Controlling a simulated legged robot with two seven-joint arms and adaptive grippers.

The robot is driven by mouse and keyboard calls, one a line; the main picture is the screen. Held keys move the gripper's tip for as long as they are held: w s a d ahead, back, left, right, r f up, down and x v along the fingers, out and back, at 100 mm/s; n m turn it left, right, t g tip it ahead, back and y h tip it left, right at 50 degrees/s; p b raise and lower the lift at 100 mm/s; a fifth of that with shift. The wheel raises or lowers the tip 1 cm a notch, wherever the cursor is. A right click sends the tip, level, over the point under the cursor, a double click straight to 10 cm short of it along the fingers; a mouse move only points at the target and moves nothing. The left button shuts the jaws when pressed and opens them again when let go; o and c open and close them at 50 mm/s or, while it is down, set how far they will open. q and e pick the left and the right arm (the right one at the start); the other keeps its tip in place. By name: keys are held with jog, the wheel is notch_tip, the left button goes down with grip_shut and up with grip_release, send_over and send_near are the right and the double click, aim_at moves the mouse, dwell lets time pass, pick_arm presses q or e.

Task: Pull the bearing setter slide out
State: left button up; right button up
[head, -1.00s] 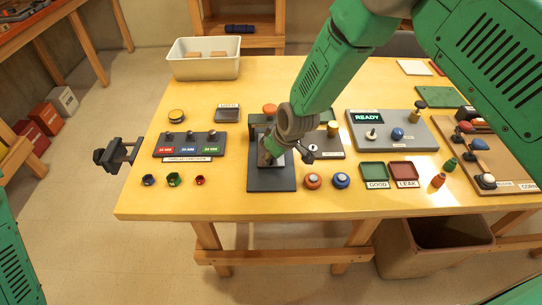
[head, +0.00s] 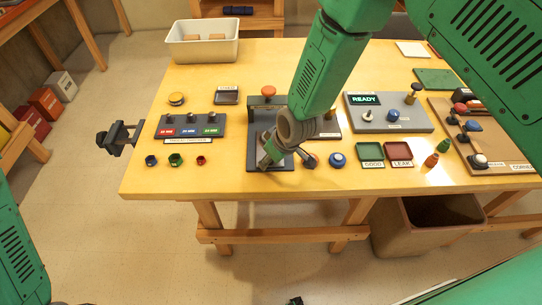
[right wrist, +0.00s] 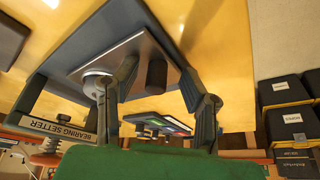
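The bearing setter (head: 253,125) is a dark frame on a dark base plate with an orange knob (head: 268,90) on top. Its label (right wrist: 58,128) shows in the right wrist view. The slide (right wrist: 112,58) shows there as a grey metal plate with a pale round disc (right wrist: 94,78) near the left finger. A dark cylindrical handle (right wrist: 157,73) stands between the fingers of my right gripper (right wrist: 160,90), with gaps on both sides. In the head view, my right gripper (head: 272,155) is low over the setter's front and hides much of the slide.
A threaded-part board (head: 190,126) with coloured labels lies left of the setter, with several nuts in front.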

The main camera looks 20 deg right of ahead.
jog(key=shift+w+a+r, duration=0.1)
jog(key=shift+r, duration=0.4)
jog(key=v, duration=1.1)
jog(key=shift+s+d, duration=0.2)
jog(key=shift+f, duration=0.1)
